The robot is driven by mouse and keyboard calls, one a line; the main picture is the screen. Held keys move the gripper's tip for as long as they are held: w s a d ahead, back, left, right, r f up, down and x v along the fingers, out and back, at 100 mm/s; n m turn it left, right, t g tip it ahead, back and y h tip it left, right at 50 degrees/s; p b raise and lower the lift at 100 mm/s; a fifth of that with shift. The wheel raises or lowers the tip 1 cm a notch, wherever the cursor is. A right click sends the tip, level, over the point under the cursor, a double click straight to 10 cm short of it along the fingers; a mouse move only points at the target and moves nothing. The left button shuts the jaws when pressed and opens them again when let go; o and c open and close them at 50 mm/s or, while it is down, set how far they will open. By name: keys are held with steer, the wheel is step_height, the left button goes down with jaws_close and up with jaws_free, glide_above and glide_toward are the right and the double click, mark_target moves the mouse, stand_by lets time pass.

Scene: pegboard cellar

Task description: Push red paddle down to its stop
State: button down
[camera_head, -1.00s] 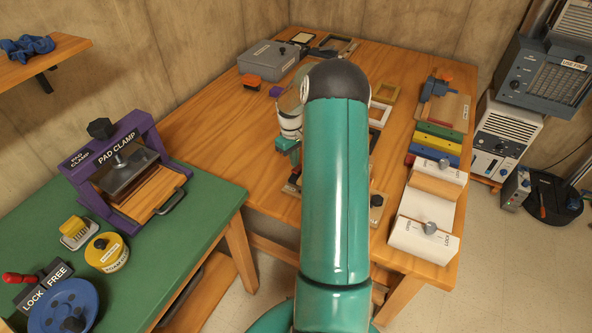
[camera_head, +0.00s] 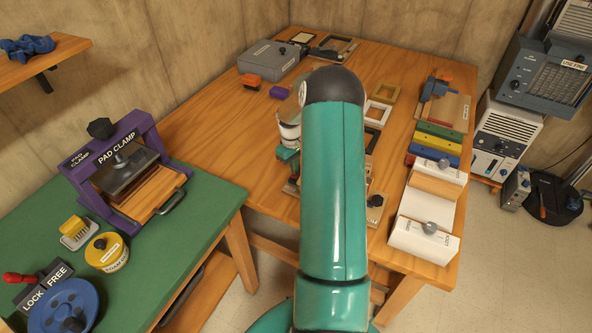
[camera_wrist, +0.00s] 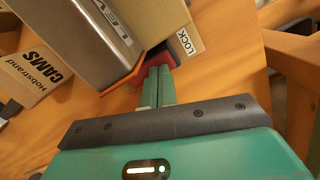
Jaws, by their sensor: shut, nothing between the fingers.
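A red part, which looks like the red paddle (camera_wrist: 170,59), shows in the wrist view just beyond my fingertips, partly under a metal-faced block (camera_wrist: 85,35). My gripper (camera_wrist: 159,71) has its two teal fingers together with nothing between them. Its tips are at or very near the red part; I cannot tell whether they touch. A tag reading LOCK (camera_wrist: 184,42) is just beyond, to the right.
A box labelled CAMS (camera_wrist: 35,75) lies left in the wrist view. In the head view, a white fixture (camera_head: 424,240) stands right of my arm, with coloured bars (camera_head: 436,142) behind it. A purple pad clamp (camera_head: 125,170) stands on the green bench. Bare wood lies left of my gripper.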

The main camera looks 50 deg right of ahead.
steer(key=shift+w+d+r, duration=0.1)
steer(key=shift+w+r, duration=0.15)
steer(key=shift+w, duration=0.5)
steer(key=shift+w+r, duration=0.25)
steer(key=shift+w, duration=0.5)
steer(key=shift+r, duration=0.1)
step_height(320, 180, up, 14)
steer(key=w, duration=0.1)
steer(key=shift+w+f, duration=0.15)
steer(key=shift+f, duration=0.05)
